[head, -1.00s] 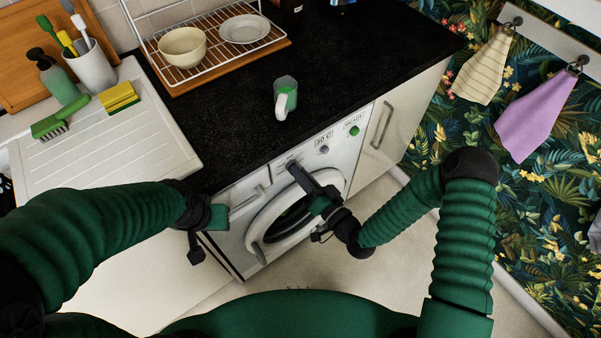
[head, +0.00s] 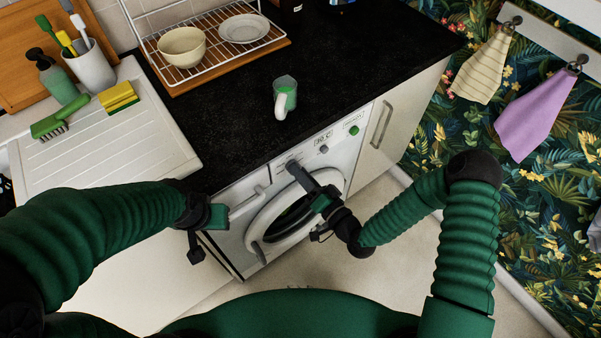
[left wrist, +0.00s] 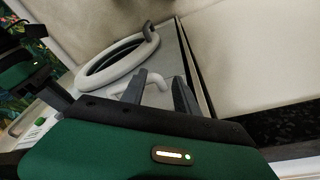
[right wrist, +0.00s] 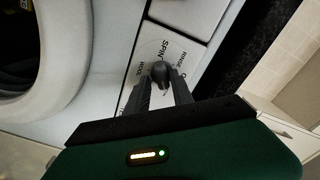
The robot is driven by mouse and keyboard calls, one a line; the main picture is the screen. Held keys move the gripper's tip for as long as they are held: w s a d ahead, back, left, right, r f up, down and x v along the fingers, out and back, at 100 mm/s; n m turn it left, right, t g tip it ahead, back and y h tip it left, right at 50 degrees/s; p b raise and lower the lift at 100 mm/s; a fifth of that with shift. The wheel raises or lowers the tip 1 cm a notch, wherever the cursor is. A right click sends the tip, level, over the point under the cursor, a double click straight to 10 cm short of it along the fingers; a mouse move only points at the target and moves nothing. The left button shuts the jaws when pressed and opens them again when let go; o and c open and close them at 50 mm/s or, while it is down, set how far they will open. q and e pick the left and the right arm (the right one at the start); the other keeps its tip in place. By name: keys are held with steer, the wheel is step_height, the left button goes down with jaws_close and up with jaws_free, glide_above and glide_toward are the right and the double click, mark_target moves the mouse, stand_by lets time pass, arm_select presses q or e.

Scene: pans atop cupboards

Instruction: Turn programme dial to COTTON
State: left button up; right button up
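The programme dial (right wrist: 160,70) is a dark grey knob on the white front panel of the washing machine (head: 318,170). In the right wrist view, SPIN and RINSE are legible around it; other labels are partly covered, and I cannot read COTTON. My right gripper (right wrist: 160,84) has its fingers on both sides of the knob and appears closed on it. It also shows in the head view (head: 296,168), hiding most of the dial. My left gripper (left wrist: 158,90) is open and empty, low at the left of the machine, near a pale handle (left wrist: 152,82).
The round door (head: 255,240) lies below the panel. A green button (head: 354,130) and a grey button (head: 323,149) sit right of the dial. Floor is free in front.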

steer(key=shift+o, duration=0.7)
steer(key=v, duration=1.7)
steer(key=shift+w, duration=0.1)
